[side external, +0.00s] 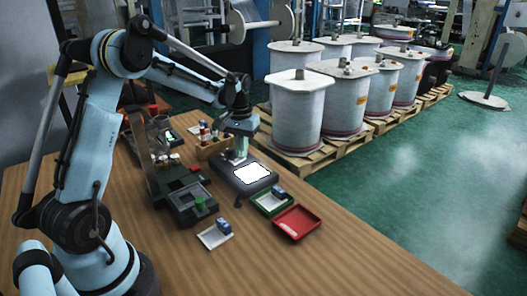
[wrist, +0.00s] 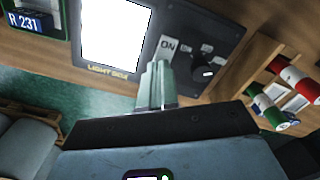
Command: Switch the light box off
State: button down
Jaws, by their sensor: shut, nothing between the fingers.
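The light box (side external: 232,186) is a dark flat unit on the wooden table, and its white panel (side external: 253,174) is brightly lit. In the wrist view the lit panel (wrist: 112,35) fills the upper left, with the words "LIGHT BOX" below it. My gripper (side external: 238,156) is shut and empty, over the far end of the box.
A wooden rack (side external: 209,148) with small coloured rolls stands beside the box; it also shows in the wrist view (wrist: 257,75). A green tray (side external: 262,207), a red tray (side external: 297,222) and a white tray (side external: 208,237) lie nearer the front. The front table is clear.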

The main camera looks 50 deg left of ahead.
jog(key=shift+f, duration=0.2)
jog(key=shift+r, duration=3.55)
jog(key=shift+d+r, duration=0.1)
jog(key=shift+d, duration=0.05)
jog(key=s+d+r+m+t, duration=0.1)
jog(key=s+d+m+t, duration=0.2)
jog(key=s+d, duration=0.3)
jog(key=s+d+r+m+t, duration=0.1)
jog(key=s+d+m+t, duration=0.2)
jog(key=s+d, duration=0.4)
jog(key=d+t, duration=0.1)
jog(key=d, duration=0.4)
jog(key=shift+d, duration=0.2)
